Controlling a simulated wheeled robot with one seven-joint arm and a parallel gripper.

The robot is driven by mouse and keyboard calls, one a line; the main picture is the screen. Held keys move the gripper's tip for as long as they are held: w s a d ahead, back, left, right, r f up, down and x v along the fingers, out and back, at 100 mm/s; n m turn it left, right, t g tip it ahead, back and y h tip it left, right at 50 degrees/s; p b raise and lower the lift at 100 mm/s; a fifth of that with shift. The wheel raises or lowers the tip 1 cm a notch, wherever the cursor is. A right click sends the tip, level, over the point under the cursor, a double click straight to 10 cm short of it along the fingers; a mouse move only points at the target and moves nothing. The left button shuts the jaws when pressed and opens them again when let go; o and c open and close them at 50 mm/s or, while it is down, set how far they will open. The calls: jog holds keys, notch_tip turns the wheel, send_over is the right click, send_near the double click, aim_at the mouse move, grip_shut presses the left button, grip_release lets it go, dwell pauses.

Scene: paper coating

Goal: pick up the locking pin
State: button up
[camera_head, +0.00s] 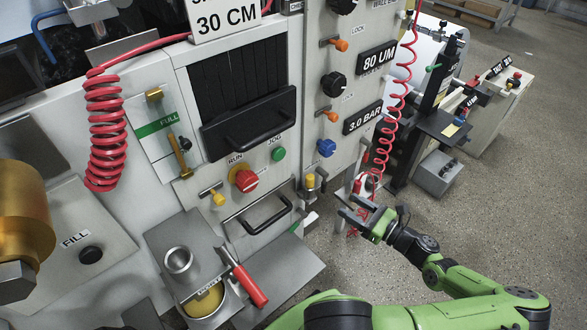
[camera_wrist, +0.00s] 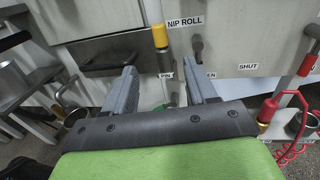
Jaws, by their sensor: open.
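My gripper (camera_head: 357,210) is open and empty, in front of the machine's lower right side in the head view. In the wrist view its two grey fingers (camera_wrist: 164,88) stand apart, pointing at a grey panel. A yellow-capped rod (camera_wrist: 160,36) stands beside the NIP ROLL label, ahead of the gap between the fingers and apart from them. A PIN label (camera_wrist: 165,75) shows below, partly hidden. A red-capped piece (camera_wrist: 267,111) sits right of the gripper, by a red coil. I cannot tell for sure which of these is the locking pin. The yellow cap also shows in the head view (camera_head: 310,181).
A red coiled hose (camera_head: 384,140) hangs close to my gripper. A black drawer handle (camera_head: 265,215) juts from the machine. A red-handled tool (camera_head: 249,284) lies by a metal cup (camera_head: 179,261). Open floor (camera_head: 500,200) lies to the right.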

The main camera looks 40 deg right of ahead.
aim_at(310, 180)
jog(key=w+a+b, duration=0.1)
jog(key=w, duration=0.4)
jog(key=w+a+b, duration=0.1)
jog(key=w, duration=0.4)
jog(key=w+a+b, duration=0.1)
jog(key=w, duration=0.4)
jog(key=shift+w+b, duration=0.1)
jog(key=shift+b, duration=0.3)
jog(key=c, duration=1)
jog(key=shift+r, duration=0.1)
